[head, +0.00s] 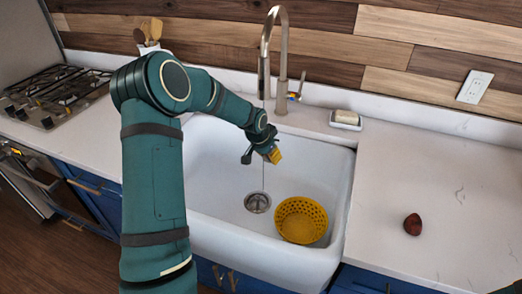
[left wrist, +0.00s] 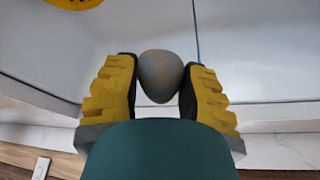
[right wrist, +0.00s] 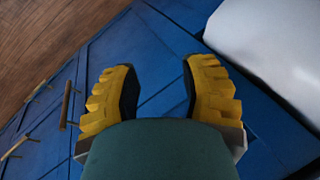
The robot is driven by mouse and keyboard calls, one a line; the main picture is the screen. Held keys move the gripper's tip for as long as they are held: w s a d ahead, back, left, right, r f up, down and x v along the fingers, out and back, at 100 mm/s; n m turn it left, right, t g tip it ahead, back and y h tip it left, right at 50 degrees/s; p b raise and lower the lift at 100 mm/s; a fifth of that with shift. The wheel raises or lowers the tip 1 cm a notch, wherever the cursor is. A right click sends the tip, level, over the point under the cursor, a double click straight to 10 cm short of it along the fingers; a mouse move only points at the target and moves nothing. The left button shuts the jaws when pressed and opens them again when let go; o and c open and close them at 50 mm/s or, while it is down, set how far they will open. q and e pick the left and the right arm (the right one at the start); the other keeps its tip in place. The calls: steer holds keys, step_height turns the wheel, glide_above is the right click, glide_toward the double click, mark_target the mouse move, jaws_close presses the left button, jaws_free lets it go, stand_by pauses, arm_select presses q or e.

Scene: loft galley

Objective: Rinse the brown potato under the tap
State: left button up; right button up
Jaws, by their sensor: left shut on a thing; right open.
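A greyish-brown, egg-shaped potato (left wrist: 160,75) sits between the yellow-padded fingers of my left gripper (head: 273,155), which is shut on it. In the head view the gripper hides the potato. The gripper is over the white sink (head: 215,165), below the metal tap (head: 284,50). A thin line of water (head: 263,178) runs down from the spout toward the drain, close to the gripper. In the left wrist view the line shows just right of the potato; contact cannot be told. My right gripper (right wrist: 158,85) is open and empty in front of blue cabinets.
A yellow perforated colander (head: 301,220) stands in the sink, right of the drain (head: 257,202). A dark reddish-brown potato-like thing (head: 412,224) lies on the right counter (head: 450,190), which is otherwise mostly clear. A soap dish (head: 346,120) sits behind the sink. A stove (head: 50,95) is at left.

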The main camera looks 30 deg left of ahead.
arm_select(q)
steer(key=s+d, duration=0.1)
steer(key=s+d+b, duration=0.1)
steer(key=d, duration=0.1)
steer(key=shift+d, duration=0.1)
stand_by(1.4)
steer(key=s+d+r, duration=0.2)
steer(key=d+r, duration=0.2)
steer(key=shift+s+d+b, duration=0.15)
steer(key=shift+s+b, duration=0.1)
steer(key=shift+b, duration=0.05)
stand_by(0.3)
